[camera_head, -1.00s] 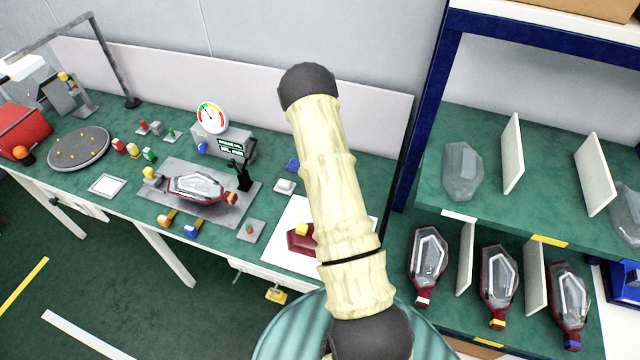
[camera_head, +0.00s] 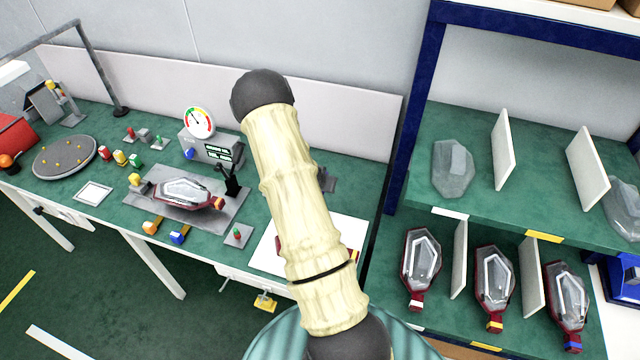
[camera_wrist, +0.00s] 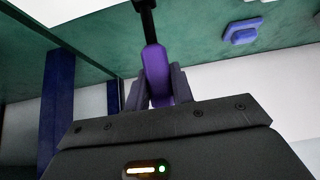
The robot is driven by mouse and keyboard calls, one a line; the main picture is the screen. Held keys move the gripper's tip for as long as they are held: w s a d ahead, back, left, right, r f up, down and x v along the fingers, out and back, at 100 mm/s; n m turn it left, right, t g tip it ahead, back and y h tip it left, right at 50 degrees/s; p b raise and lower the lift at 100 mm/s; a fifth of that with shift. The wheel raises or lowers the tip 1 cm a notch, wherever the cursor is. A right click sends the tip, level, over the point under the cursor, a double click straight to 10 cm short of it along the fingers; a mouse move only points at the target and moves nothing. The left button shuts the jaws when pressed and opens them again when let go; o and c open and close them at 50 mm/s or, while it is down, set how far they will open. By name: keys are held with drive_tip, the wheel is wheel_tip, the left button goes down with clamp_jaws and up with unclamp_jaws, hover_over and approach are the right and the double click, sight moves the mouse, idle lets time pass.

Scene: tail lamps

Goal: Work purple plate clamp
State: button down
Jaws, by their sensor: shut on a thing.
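In the wrist view, my gripper (camera_wrist: 158,84) has its two fingers closed on a purple handle (camera_wrist: 155,60). A black rod runs from the handle to the top edge of that view. What the rod joins is out of view. In the head view, my arm hides my gripper's fingers and the purple handle. A black upright clamp (camera_head: 231,181) stands at the right end of a grey plate (camera_head: 145,214) on the bench. A tail lamp (camera_head: 184,192) with a clear lens and dark red body lies on this plate.
A gauge box (camera_head: 198,147) stands behind the plate. Orange and blue handles lie at the bench's front edge. A round turntable (camera_head: 65,156) is at the left. A blue-framed shelf (camera_head: 408,110) with several lamps stands at the right. A blue piece (camera_wrist: 241,32) shows in the wrist view.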

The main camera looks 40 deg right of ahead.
drive_tip(key=c, duration=1.2)
unclamp_jaws()
drive_tip(key=shift+a+r, duration=0.1)
drive_tip(key=b+v, duration=0.1)
drive_tip(key=v, duration=1.6)
drive_tip(key=shift+s+a, duration=0.1)
